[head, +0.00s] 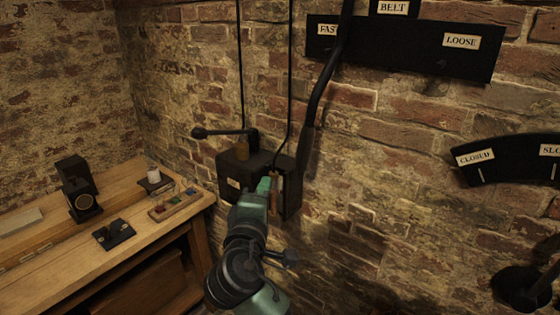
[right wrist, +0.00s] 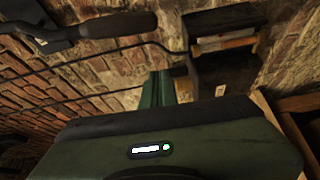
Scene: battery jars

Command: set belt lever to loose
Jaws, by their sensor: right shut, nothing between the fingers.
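The belt lever (head: 325,82) is a long black rod with a thicker grip at its lower end. It hangs on the brick wall in the head view, crossing the FAST end of the black BELT plate (head: 408,45). The LOOSE label (head: 461,41) is at the plate's right end. My right gripper (head: 264,185) is shut and empty, in front of the black wall box, below and left of the lever's grip. A dark grip, probably the lever's, shows in the right wrist view (right wrist: 105,28), apart from my green fingers (right wrist: 158,90). My left gripper is out of view.
The black wall box (head: 238,172) has a small side lever (head: 222,133) and cables above. A wooden bench (head: 60,265) with small items stands at left. A second plate labelled CLOSED (head: 475,158) is at right.

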